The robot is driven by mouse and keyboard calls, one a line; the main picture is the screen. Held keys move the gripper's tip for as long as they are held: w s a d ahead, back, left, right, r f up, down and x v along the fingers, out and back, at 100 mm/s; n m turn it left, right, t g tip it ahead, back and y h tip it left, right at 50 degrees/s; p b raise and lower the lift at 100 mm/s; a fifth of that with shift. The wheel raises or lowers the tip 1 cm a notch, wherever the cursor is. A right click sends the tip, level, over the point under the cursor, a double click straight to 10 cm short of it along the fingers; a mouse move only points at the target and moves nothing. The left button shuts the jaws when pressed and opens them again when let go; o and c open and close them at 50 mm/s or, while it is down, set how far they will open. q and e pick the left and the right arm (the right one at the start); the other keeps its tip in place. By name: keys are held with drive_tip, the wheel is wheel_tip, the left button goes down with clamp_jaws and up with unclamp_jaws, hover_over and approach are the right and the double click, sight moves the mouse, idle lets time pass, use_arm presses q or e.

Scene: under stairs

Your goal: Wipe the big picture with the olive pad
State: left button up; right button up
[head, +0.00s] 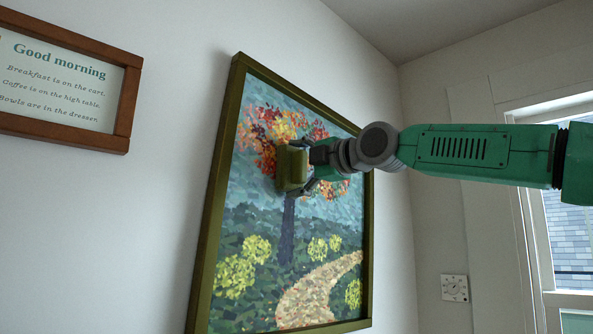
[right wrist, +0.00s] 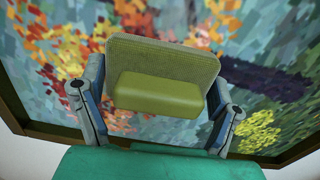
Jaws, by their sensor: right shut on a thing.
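The big picture (head: 325,225) hangs on the wall in an olive-gold frame. It shows a tree with red and orange leaves, yellow bushes and a pale path. My right gripper (head: 298,168) is in front of the tree's crown, shut on the olive pad (head: 291,168). In the right wrist view, the olive pad (right wrist: 160,92) sits between both fingers, its flat face turned to the painting. The pad is at or very near the canvas; I cannot tell whether it touches. The painting (right wrist: 270,45) fills the background there. My left gripper is not in view.
A brown-framed sign (head: 65,85) reading "Good morning" hangs on the wall to the left of the picture. A window (head: 565,230) is at the right, with a small white dial plate (head: 454,288) on the wall beside it. Bare wall separates the sign and picture.

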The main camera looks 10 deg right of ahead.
sight(327, 183)
drive_tip(key=shift+r, duration=0.45)
drive_tip(key=shift+w+d+f+p, duration=0.1)
drive_tip(key=shift+w+d+p, duration=0.25)
drive_tip(key=shift+d+p, duration=0.35)
drive_tip(key=shift+w+d+f, duration=0.3)
drive_tip(key=shift+w+d, duration=0.85)
drive_tip(key=shift+d, duration=0.55)
drive_tip(key=shift+w+d+f, duration=0.3)
drive_tip(key=shift+w+d, duration=0.8)
drive_tip(key=shift+d, duration=0.55)
drive_tip(key=shift+w+d+f, duration=0.3)
drive_tip(key=shift+w+d, duration=0.85)
drive_tip(key=shift+d, duration=0.55)
use_arm(q)
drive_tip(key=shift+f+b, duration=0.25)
drive_tip(key=shift+b, duration=1.05)
use_arm(e)
drive_tip(key=s+a+r, duration=0.1)
drive_tip(key=s+a, duration=0.3)
drive_tip(key=a, duration=0.2)
